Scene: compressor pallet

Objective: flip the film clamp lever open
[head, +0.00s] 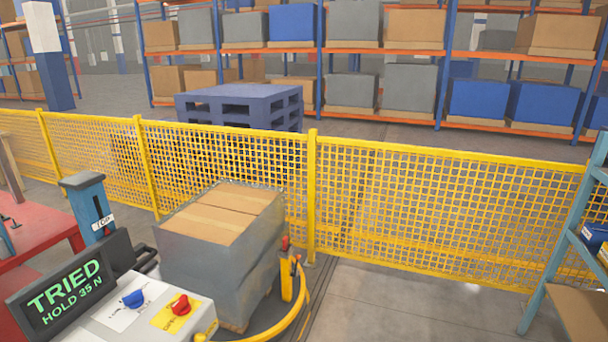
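No film clamp lever can be made out for certain. A short yellow post (287,283) with a red tip stands at the right side of the wrapped pallet load, with small dark parts near its top. I cannot tell whether these belong to the clamp. The pallet load (208,250) is several cardboard boxes wrapped in grey film with an open top. Neither of my grippers is in view.
A control box (140,312) with a blue knob, a red knob and a display (66,294) reading "TRIED HOLD 35 N" is at the lower left. A blue post (88,205), red table (35,235), yellow mesh fence (440,210) and right-hand shelf (565,240) surround the load.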

